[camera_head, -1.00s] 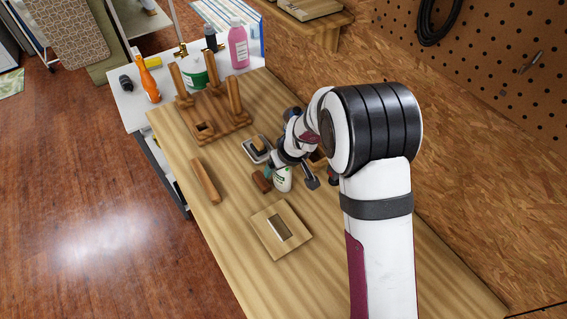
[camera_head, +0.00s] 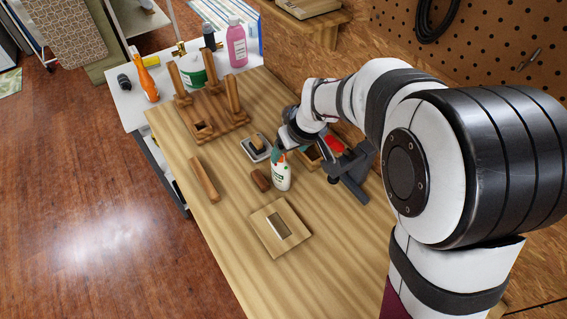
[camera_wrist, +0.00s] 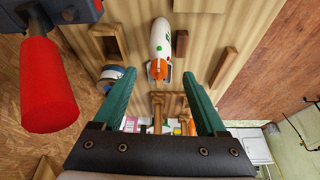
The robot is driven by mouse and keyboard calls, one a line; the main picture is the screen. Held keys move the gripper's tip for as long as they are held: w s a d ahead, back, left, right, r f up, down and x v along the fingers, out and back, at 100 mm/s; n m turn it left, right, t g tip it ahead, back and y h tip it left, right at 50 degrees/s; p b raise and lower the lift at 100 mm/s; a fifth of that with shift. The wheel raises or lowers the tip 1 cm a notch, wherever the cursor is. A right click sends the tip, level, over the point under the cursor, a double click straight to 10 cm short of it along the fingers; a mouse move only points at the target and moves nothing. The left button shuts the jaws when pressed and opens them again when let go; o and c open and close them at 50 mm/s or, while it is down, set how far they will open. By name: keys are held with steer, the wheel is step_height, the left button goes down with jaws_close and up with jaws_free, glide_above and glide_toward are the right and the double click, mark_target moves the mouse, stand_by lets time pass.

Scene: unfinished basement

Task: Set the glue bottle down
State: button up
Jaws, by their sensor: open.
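In the head view my gripper (camera_head: 276,153) is at the bottle's top, and a teal finger shows there; part of the gripper is hidden by my wrist.
A brown block (camera_head: 260,180) lies just left of the bottle. A wooden frame (camera_head: 264,235) lies in front, a wood stick (camera_head: 204,180) to the left, a grey dish (camera_head: 255,148) behind. A dark tool (camera_head: 347,180) stands to the right. The near bench is clear.

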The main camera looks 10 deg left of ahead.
step_height(320, 180, up, 8)
steer(key=n+g+y, duration=0.1)
steer(key=n+g, duration=0.2)
steer(key=n, duration=0.6)
glide_above(281, 171)
steer(key=w+d, duration=0.3)
steer(key=d, duration=0.2)
steer(key=n, duration=0.1)
steer(key=shift+g+y, duration=0.3)
steer(key=x, duration=1.5)
steer(key=shift+s+d+f, duration=0.2)
steer(key=shift+s+f, duration=0.05)
jaws_close()
